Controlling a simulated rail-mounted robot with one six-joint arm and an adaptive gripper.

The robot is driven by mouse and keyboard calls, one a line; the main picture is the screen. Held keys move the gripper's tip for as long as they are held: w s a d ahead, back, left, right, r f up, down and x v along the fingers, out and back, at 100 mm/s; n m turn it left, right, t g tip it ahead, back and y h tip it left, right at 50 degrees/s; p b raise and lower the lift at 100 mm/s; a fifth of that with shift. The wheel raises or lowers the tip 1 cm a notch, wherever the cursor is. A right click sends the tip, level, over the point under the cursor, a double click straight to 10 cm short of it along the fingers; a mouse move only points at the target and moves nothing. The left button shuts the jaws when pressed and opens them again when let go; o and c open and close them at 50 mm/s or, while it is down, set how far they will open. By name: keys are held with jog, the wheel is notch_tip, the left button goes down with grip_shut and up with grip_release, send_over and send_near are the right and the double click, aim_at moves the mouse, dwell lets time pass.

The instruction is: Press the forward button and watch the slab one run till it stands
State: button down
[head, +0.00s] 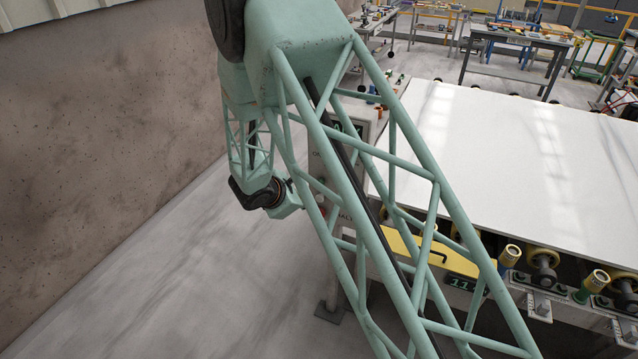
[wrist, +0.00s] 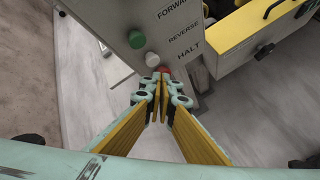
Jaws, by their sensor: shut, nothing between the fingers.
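In the wrist view a grey control panel (wrist: 105,25) carries a green button (wrist: 136,39) in line with FORWARD, a white button (wrist: 152,59) in line with REVERSE, and a red button (wrist: 164,70) in line with HALT. My gripper (wrist: 158,84) is shut and empty. Its fingertips lie just below the red button in the picture and partly cover it; I cannot tell whether they touch it. The green button is clear of the fingers. In the head view the white slab (head: 530,160) lies flat on the roller line, right of my arm, which partly hides the panel.
A yellow cover (head: 405,250) and rollers (head: 545,268) edge the slab's near side. A brown wall (head: 100,130) stands at the left, with bare floor (head: 150,290) between it and the panel. Workbenches (head: 515,42) stand far behind.

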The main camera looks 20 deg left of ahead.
jog(key=w+p, duration=0.1)
jog(key=w, duration=0.5)
jog(key=shift+d, duration=0.4)
jog(key=shift+w+d+b, duration=0.1)
jog(key=shift+w+b, duration=0.5)
jog(key=shift+w, duration=0.5)
dwell(2.7)
jog(key=shift+s, duration=0.2)
dwell(0.3)
jog(key=shift+s+b, duration=0.8)
jog(key=shift+b, duration=0.1)
jog(key=shift+s, duration=0.15)
